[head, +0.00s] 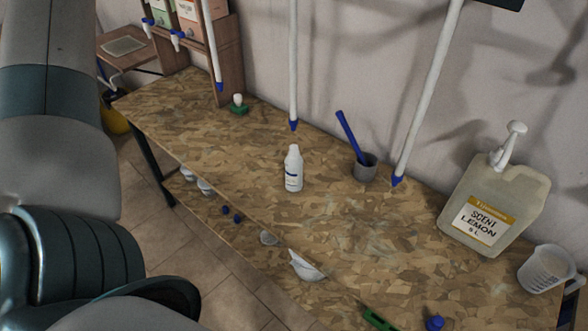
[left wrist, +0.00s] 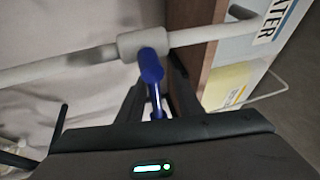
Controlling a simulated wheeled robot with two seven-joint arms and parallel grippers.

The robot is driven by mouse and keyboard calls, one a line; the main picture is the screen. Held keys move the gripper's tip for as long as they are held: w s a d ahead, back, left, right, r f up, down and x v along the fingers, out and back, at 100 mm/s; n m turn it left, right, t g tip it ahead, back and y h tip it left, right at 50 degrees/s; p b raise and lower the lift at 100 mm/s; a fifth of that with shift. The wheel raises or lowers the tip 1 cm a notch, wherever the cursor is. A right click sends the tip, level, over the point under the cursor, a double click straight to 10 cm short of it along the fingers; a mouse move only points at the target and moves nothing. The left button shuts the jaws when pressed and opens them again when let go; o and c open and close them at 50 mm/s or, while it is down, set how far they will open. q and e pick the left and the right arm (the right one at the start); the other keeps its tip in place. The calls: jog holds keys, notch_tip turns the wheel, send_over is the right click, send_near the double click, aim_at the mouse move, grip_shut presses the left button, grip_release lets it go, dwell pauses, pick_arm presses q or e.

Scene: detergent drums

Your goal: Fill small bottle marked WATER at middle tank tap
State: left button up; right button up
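In the left wrist view, a pale tank (left wrist: 232,62) carries a label (left wrist: 272,20) ending in "TER". A grey pipe fitting with a blue tap part (left wrist: 151,66) is in front of my left gripper (left wrist: 157,92). Its dark fingers look apart, with the blue part between them; contact cannot be told. My left arm covers the left of the head view and its gripper is hidden there. My right gripper is not in view.
White tubes with blue tips (head: 293,124) hang over the bench. A lemon scent jug (head: 492,210) and a measuring jug (head: 546,268) stand at right. Tanks with blue-and-white taps (head: 177,38) are at upper left.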

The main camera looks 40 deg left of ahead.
pick_arm(q)
jog(key=shift+r, duration=0.1)
dwell(0.4)
jog(key=o, duration=0.4)
jog(key=shift+b+v, duration=1.3)
jog(key=shift+v, duration=0.9)
jog(key=shift+r, duration=0.15)
jog(key=shift+s+a, duration=0.1)
jog(key=shift+s, duration=0.05)
